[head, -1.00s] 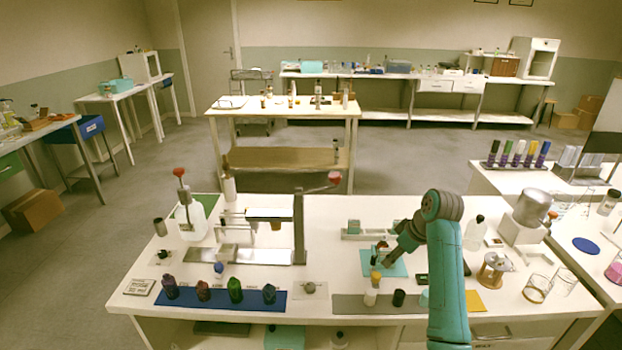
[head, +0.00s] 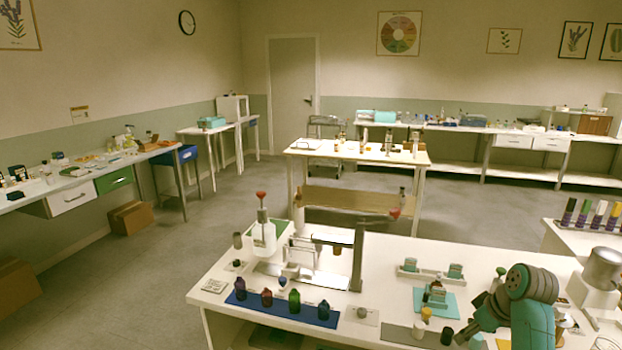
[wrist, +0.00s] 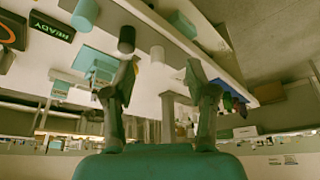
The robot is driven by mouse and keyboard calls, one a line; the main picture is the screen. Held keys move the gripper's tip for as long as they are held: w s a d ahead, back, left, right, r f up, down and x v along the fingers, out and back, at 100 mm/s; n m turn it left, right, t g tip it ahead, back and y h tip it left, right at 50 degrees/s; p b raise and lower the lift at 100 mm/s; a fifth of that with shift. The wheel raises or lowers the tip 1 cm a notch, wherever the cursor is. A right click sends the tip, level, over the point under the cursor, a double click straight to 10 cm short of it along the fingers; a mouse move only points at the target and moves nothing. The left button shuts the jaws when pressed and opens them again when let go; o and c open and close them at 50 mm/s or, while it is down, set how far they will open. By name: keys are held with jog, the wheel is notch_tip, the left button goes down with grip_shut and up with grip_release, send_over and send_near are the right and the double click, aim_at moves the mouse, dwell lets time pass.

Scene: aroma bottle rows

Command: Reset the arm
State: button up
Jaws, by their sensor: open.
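My gripper (wrist: 162,72) is open in the wrist view, its two dark fingers spread with nothing held between them. In the head view my arm is bent at the lower right, and the gripper (head: 468,338) points down and left near the front of the white bench, partly cut off and small. The wrist view looks across the bench at a slant. A black bottle (wrist: 127,39) and a pale one (wrist: 157,54) show beyond the fingertips; I cannot tell the distance.
A teal mat (head: 418,298) bears a small device. Dark bottles stand in a row on a blue mat (head: 262,311). A dispenser with a red knob (head: 262,232) and a metal stand (head: 357,262) rise behind. A silver machine (head: 603,268) is at right.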

jog(key=s+a+f+m+t+h, duration=0.1)
jog(key=s+a+f, duration=0.35)
jog(key=f, duration=0.45)
jog(key=s+a+f+m+t, duration=0.1)
jog(key=s+a+f, duration=0.35)
jog(key=f, duration=0.45)
jog(key=s+a+f+m+t+h, duration=0.1)
jog(key=s+a+f, duration=0.2)
jog(key=s, duration=0.4)
jog(key=s+a+f+m+t, duration=0.1)
jog(key=s+a+f+t, duration=0.15)
jog(key=s, duration=0.45)
jog(key=s+a+r+m+t+h, duration=0.1)
jog(key=s+a+r, duration=0.1)
jog(key=s, duration=0.7)
jog(key=s+a+r+t, duration=0.1)
jog(key=s+a+r, duration=0.1)
jog(key=s, duration=0.6)
jog(key=s+a+r+t, duration=0.2)
jog(key=s+r+t, duration=0.1)
jog(key=s+r, duration=1.1)
notch_tip(320, 180, up, 2)
jog(key=shift+s+r+m+y, duration=0.1)
jog(key=shift+s+m+y, duration=0.25)
jog(key=shift+m+y, duration=0.05)
